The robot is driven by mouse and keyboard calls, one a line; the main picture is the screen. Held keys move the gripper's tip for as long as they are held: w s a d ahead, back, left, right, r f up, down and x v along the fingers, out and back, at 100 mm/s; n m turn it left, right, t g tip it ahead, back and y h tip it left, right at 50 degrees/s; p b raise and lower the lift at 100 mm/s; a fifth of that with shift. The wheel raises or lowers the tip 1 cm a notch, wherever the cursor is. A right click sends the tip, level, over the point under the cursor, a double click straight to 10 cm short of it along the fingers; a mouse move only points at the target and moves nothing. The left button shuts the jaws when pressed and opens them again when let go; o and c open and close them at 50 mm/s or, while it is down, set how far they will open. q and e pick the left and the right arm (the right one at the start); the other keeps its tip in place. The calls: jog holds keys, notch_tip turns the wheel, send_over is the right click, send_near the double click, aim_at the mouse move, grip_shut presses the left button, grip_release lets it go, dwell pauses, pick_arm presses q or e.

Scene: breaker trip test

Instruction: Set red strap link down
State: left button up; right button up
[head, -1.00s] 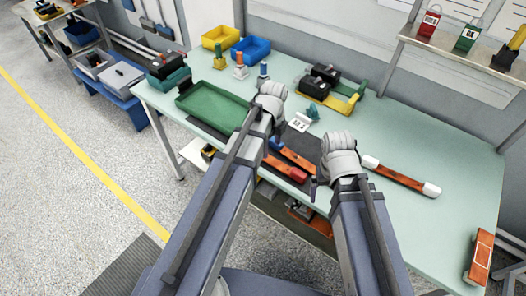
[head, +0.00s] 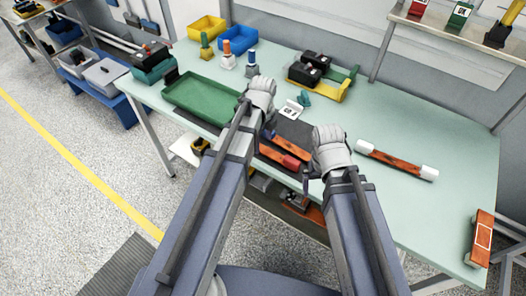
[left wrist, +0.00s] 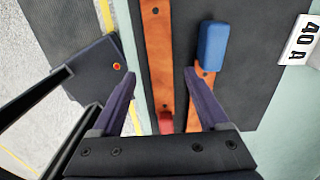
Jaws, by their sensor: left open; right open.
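The red strap link, a copper-orange bar with a red end (head: 291,162), lies on the dark mat near the table's front edge. In the left wrist view its bar (left wrist: 157,50) runs between my open left fingers (left wrist: 160,82), with the red end (left wrist: 166,122) near the palm. I cannot tell whether the fingers touch it. A similar strap with a blue end (left wrist: 212,45) lies beside it on the mat. My left gripper in the head view is mostly hidden behind its own wrist. My right gripper (head: 308,180) is open and empty at the front edge, right of the straps.
A green tray (head: 168,102) is left of the mat.

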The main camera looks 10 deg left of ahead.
aim_at(263, 149)
pick_arm(q)
notch_tip(263, 149, down, 4)
jog(key=b, duration=0.2)
jog(key=shift+r+b, duration=0.2)
jog(key=shift+b, duration=0.15)
jog(key=shift+r, duration=0.1)
grip_shut()
dwell(0.3)
